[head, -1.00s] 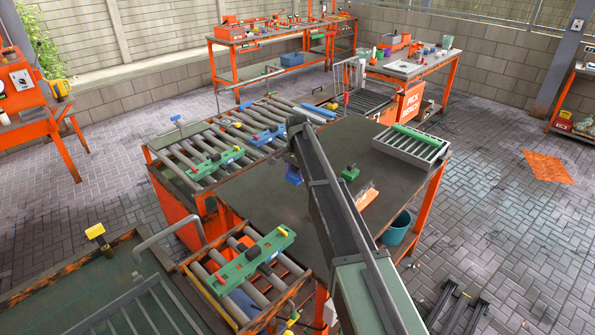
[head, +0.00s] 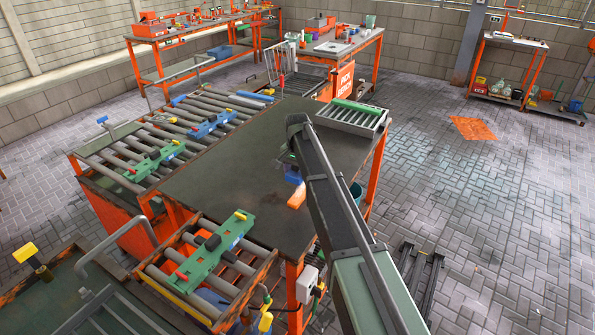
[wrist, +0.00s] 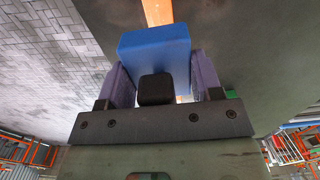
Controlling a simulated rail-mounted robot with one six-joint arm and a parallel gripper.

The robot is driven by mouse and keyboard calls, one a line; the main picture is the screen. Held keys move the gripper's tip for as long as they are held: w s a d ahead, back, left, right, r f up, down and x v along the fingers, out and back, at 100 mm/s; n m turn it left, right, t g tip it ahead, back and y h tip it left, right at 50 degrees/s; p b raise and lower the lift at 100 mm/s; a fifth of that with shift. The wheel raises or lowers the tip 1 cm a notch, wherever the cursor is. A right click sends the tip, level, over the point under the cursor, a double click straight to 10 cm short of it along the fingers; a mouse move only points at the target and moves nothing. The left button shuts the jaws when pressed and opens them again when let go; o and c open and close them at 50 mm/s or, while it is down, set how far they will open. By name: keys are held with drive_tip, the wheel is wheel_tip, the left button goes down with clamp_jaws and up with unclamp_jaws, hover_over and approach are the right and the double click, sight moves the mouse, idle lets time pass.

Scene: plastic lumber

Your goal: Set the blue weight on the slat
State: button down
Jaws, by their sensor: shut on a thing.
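The blue weight (wrist: 155,50) is a block held between the two purple-grey fingers of my gripper (wrist: 162,82) in the wrist view. In the head view the blue weight (head: 293,178) shows just left of my arm, above the dark table. An orange slat (head: 297,196) lies on the table close by, below the weight in the picture, partly hidden by my arm. In the wrist view the orange slat (wrist: 157,10) shows beyond the weight, which covers part of it. I cannot tell whether weight and slat touch.
The dark table (head: 225,185) is clear left of my arm. A grey tray with a green bar (head: 352,114) stands at its far right corner. Roller conveyors with green carriers (head: 155,163) and a blue carrier (head: 212,125) lie left. Another green carrier (head: 213,252) is at the near end.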

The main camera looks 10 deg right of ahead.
drive_tip(key=b, duration=0.6)
hover_over(297, 197)
wheel_tip(297, 197, down, 6)
drive_tip(key=shift+f+b, duration=1.5)
idle(0.6)
unclamp_jaws()
wheel_tip(297, 197, up, 7)
drive_tip(key=p, duration=0.7)
drive_tip(key=shift+r, duration=0.2)
drive_tip(key=shift+f, duration=0.1)
